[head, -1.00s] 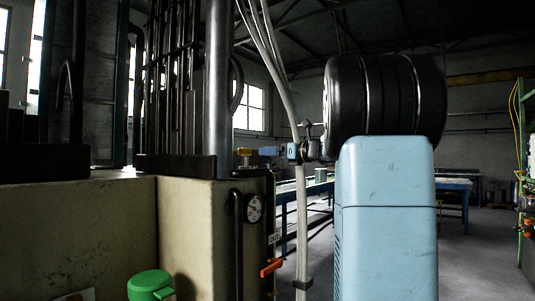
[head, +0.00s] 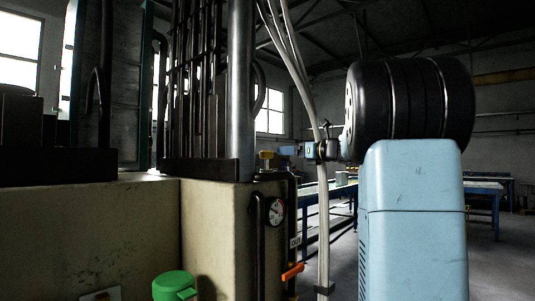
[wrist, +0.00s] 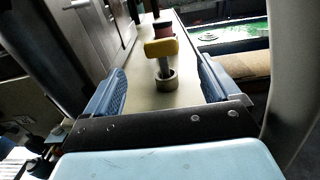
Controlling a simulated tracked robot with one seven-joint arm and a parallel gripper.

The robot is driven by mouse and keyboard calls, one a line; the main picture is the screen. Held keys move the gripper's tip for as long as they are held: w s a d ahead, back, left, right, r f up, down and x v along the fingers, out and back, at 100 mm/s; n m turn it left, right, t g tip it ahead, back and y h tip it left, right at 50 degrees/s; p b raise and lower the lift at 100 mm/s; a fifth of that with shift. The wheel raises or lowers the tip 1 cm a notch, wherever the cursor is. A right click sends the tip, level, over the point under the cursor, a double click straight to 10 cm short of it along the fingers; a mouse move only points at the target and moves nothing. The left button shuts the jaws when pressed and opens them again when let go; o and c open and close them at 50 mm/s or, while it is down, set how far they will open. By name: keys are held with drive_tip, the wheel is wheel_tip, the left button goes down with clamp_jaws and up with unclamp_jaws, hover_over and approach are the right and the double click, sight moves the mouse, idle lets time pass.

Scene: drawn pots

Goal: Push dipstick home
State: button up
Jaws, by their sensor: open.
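The dipstick has a yellow T-shaped handle (wrist: 161,47) on a short grey shaft. Some shaft shows between handle and collar. In the head view the yellow handle (head: 266,154) is small, at the right end of the beige housing. My gripper (wrist: 162,70) is open, with one blue finger pad on each side of the dipstick and clear gaps to both. In the head view my gripper (head: 286,151) is just right of the handle, pointing left.
The beige housing (head: 225,235) carries dark vertical pipes and a thick grey column (head: 240,90) left of the dipstick. A gauge (head: 276,211), an orange lever (head: 292,271) and a green can (head: 174,284) are lower down. Pale hoses (head: 322,215) hang near my wrist.

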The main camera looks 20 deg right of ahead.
sight(269, 152)
drive_tip(key=x, duration=1.2)
drive_tip(key=shift+w, duration=0.1)
